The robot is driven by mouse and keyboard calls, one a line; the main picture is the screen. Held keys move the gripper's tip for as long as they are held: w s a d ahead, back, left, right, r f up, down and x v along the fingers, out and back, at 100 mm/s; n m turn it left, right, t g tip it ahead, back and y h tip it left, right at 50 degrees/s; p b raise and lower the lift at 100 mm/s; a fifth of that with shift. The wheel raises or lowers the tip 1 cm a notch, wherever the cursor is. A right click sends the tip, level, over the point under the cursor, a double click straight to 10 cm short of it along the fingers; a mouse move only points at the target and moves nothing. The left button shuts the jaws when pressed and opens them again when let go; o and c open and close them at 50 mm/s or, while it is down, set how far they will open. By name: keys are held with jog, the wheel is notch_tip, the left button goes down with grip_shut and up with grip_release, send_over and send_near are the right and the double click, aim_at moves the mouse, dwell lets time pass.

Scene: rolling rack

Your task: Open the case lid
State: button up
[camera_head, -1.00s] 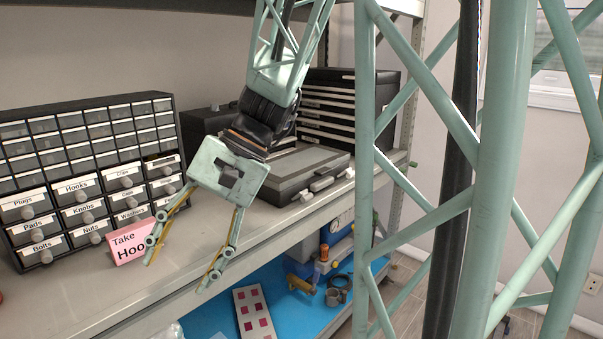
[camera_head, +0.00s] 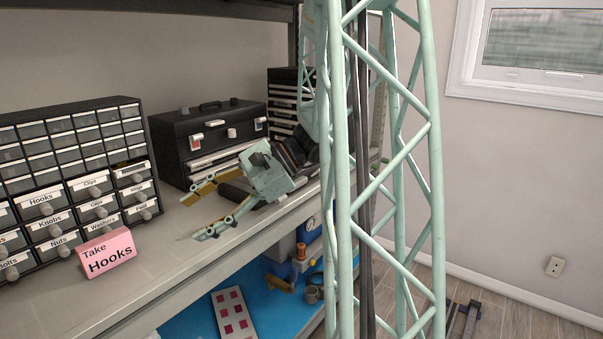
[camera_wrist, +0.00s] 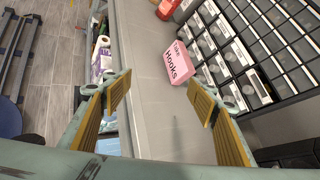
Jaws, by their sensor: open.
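My gripper (camera_head: 184,220) is open and empty, its fingers pointing left above the shelf in the head view. In the wrist view its spread fingers (camera_wrist: 160,98) have only bare shelf between them. A flat dark case showed on the shelf earlier; now my gripper and arm cover most or all of its place. A dark piece (camera_head: 234,192) shows behind the fingers; I cannot tell whether it belongs to the case. The case does not show clearly in the wrist view, and its lid's state cannot be made out now.
A black toolbox (camera_head: 207,136) with latches stands behind my gripper. A drawer cabinet (camera_head: 72,160) stands at left, with a pink "Take Hooks" sign (camera_head: 107,252) before it; the sign also shows in the wrist view (camera_wrist: 179,62). The shelf front (camera_head: 150,290) is bare. A blue lower shelf (camera_head: 185,318) holds items.

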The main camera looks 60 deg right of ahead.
jog(key=s+d+f+m+t+h+p, duration=0.1)
jog(key=d+m+t+h, duration=0.2)
jog(key=d, duration=0.8)
jog(key=s+d+f+m+t+h, duration=0.1)
jog(key=s+d+m+t, duration=0.3)
jog(key=d, duration=0.8)
jog(key=w+d+f+m+t+h+p, duration=0.15)
jog(key=d+m, duration=0.35)
jog(key=d, duration=0.6)
jog(key=s+d+f+m+t+h, duration=0.1)
jog(key=s+d+m+h, duration=0.1)
jog(key=s+d, duration=0.2)
jog(key=s+d+f+m+t+h, duration=0.1)
jog(key=s+d+f+m+h, duration=0.1)
jog(key=d, duration=0.6)
jog(key=shift+s+d+m+h, duration=0.2)
jog(key=shift+s+m+h, duration=0.25)
jog(key=shift+s, duration=0.5)
jog(key=shift+w, duration=0.1)
jog(key=shift+w+d+b, duration=0.15)
jog(key=shift+w+b, duration=0.35)
jog(key=shift+w, duration=2.9)
jog(key=shift+w+d+b, duration=0.15)
jog(key=shift+w+b, duration=0.3)
jog(key=shift+w, duration=2.95)
